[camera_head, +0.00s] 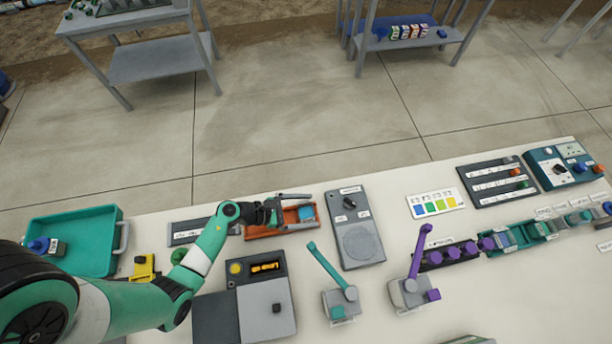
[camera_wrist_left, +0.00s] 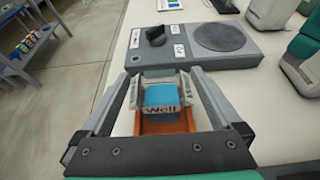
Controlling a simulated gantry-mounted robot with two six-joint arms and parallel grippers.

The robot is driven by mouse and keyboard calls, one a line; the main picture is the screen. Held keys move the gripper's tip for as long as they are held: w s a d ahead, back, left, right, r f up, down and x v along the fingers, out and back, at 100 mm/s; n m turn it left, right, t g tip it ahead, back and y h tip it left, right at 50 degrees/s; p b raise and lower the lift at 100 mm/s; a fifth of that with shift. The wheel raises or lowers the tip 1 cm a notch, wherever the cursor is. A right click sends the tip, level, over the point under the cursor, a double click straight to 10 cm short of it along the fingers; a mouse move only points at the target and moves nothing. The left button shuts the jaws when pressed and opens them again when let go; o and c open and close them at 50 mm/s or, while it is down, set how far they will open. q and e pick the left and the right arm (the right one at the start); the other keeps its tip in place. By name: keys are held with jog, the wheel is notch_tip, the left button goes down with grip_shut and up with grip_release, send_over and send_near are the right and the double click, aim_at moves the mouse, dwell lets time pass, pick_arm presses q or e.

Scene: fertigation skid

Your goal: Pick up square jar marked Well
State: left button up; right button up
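The square jar marked Well (camera_wrist_left: 161,97) has a blue lid and a white label; it stands in a shallow orange tray (camera_wrist_left: 150,127). In the head view the jar (camera_head: 306,213) shows as a small blue-grey shape at the right end of the orange tray (camera_head: 262,231). My left gripper (camera_head: 299,211) is open over this tray. In the left wrist view its two fingers (camera_wrist_left: 161,78) lie on either side of the jar, with gaps visible; whether the tips touch it cannot be told. My right gripper is not in view.
A grey panel with a knob and round disc (camera_head: 361,240) lies right of the tray. A grey box with a yellow button (camera_head: 265,300) is in front. Lever units with a teal handle (camera_head: 340,303) and a purple handle (camera_head: 409,291) stand nearby. A teal bin (camera_head: 101,263) is at left.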

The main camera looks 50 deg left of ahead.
pick_arm(q)
jog(key=c, duration=1)
jog(key=d+r+p, duration=0.3)
jog(key=d+r, duration=0.1)
jog(key=d+r+p, duration=0.3)
jog(key=d+r, duration=0.1)
jog(key=d, duration=0.1)
jog(key=w+d+r+p, duration=0.1)
jog(key=d+r+p, duration=0.2)
jog(key=d+r, duration=0.2)
jog(key=shift+p, duration=0.3)
